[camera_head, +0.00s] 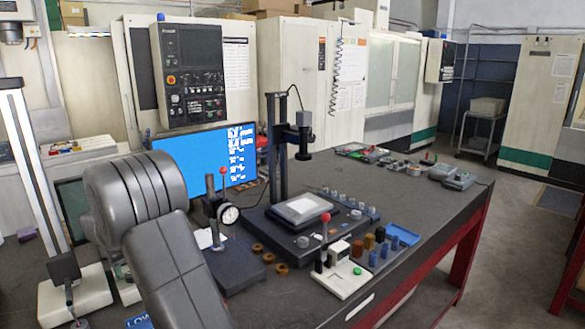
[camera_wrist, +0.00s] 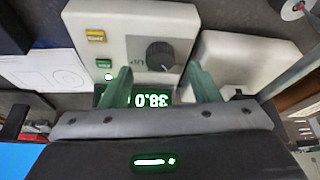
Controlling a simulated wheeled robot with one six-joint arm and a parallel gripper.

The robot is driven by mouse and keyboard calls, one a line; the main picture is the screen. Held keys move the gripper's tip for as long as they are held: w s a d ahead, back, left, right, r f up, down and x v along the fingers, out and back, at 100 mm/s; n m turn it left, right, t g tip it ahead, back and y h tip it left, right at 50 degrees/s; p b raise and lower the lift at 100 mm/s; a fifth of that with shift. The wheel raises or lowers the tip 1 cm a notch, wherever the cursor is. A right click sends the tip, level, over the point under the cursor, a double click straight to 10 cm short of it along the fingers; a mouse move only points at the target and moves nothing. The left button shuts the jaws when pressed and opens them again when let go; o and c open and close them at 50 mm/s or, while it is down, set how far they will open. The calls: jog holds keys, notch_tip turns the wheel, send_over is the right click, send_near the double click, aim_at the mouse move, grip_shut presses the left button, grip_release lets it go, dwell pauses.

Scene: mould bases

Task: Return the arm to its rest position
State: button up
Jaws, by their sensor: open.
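My gripper (camera_wrist: 160,84) shows in the wrist view with its two green fingers spread apart and nothing between them. A white device with a dark knob (camera_wrist: 161,53), two small buttons and a lit green display lies behind the fingers. The display's digits appear upside down. I cannot tell whether the fingers touch the device. In the head view my grey arm links fill the lower left foreground, bent over the dark workbench (camera_head: 400,262). My gripper is not visible in that view.
A stand with a camera (camera_head: 303,133), a dial gauge (camera_head: 229,214) and a blue monitor (camera_head: 205,160) stand on the bench near my arm. A white block with a red-knobbed lever (camera_head: 343,279) is at the front. Another white box (camera_wrist: 245,62) is beside the device in the wrist view.

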jog(key=b+v, duration=0.1)
jog(key=v, duration=0.9)
jog(key=shift+b, duration=0.3)
jog(key=shift+r, duration=0.15)
